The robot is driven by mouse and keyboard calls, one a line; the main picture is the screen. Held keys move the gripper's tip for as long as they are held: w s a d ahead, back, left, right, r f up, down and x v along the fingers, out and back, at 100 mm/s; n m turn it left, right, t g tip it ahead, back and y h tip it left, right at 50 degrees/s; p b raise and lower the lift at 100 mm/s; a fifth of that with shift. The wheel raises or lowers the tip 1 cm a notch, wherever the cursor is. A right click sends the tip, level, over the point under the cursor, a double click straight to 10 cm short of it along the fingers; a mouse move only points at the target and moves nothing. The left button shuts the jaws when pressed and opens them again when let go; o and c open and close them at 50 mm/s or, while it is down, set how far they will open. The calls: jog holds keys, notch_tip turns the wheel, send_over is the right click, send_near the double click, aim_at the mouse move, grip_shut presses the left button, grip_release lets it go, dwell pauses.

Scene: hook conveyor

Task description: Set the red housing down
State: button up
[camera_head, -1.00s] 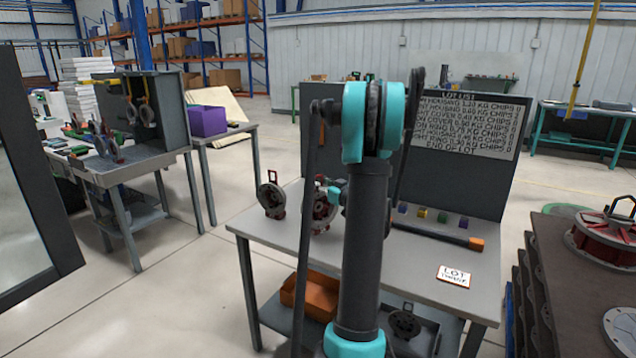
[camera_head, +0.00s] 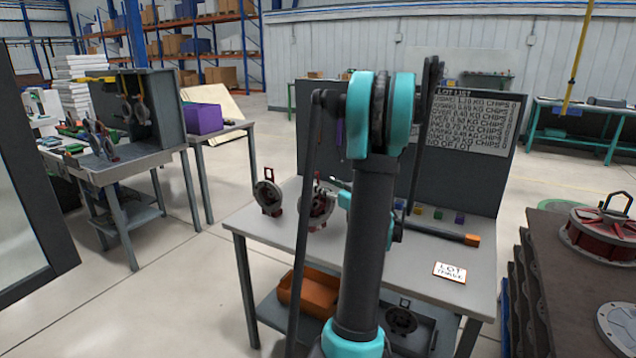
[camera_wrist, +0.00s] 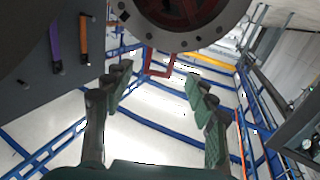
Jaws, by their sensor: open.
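The red housing (camera_head: 320,206) stands upright on the grey table (camera_head: 262,238), partly hidden behind my arm in the head view. In the wrist view its round grey flange and dark red inside (camera_wrist: 190,15) fill the top centre, with a red handle-like loop (camera_wrist: 158,68) below. My gripper (camera_wrist: 160,82) is open and empty. Its two dark fingers stand wide apart, and the housing appears ahead of the fingertips, not between them. In the head view my arm hides most of the gripper.
A grey round part (camera_head: 268,196) stands left of the red housing. A panel with a lot list (camera_head: 470,118) backs the table. Small coloured blocks, a dark bar (camera_head: 440,233) and a lot card (camera_head: 450,271) lie to the right. Another red part (camera_head: 600,236) rests on a dark stack.

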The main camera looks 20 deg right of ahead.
jog(key=v, duration=0.5)
jog(key=s+a+f+g, duration=0.3)
jog(key=a, duration=0.5)
jog(key=s+a+f+g, duration=0.3)
jog(key=a, duration=0.4)
jog(key=s+a+f+g, duration=0.3)
jog(key=a, duration=0.5)
jog(key=s+f+m+g+h, duration=0.1)
jog(key=s+f, duration=0.2)
jog(key=s, duration=0.3)
jog(key=s+a+f+m+g+h, duration=0.1)
jog(key=s+f+h, duration=0.1)
jog(key=s, duration=0.3)
jog(key=s+f+m+g+h, duration=0.1)
jog(key=s+f+g+h, duration=0.1)
jog(key=s, duration=0.4)
jog(key=shift+s+f, duration=0.35)
jog(key=shift+f, duration=0.45)
jog(key=shift+a, duration=0.15)
